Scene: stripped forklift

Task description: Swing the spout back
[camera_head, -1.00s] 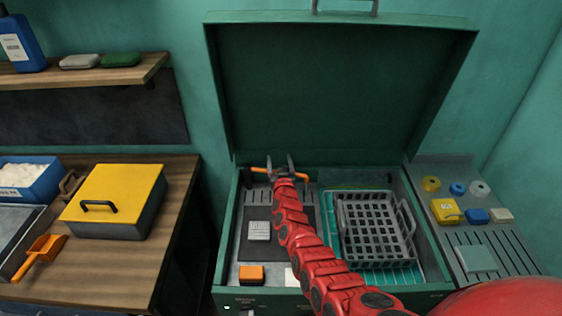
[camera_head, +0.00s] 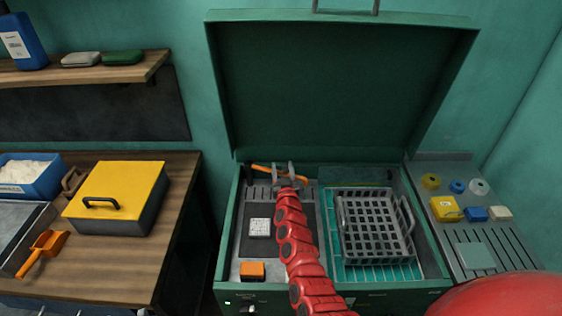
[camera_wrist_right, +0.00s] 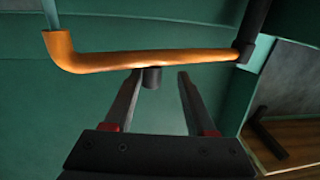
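The spout (camera_head: 263,168) is an orange pipe at the back left of the open green case. In the right wrist view the orange spout (camera_wrist_right: 150,61) runs across the picture, with its bent end at left and a dark post at right. A short dark stub (camera_wrist_right: 152,78) hangs from its underside. My right gripper (camera_head: 284,170) is at the spout. In the wrist view its fingers (camera_wrist_right: 159,76) are apart, with the stub between the tips, nearer the left finger. Contact cannot be told. My left gripper is not in view.
A grey basket (camera_head: 376,228) stands in the case's right half. A white block (camera_head: 259,227) and an orange block (camera_head: 251,271) lie at left. The raised lid (camera_head: 335,95) stands behind. A yellow-lidded box (camera_head: 117,190) is on the left bench.

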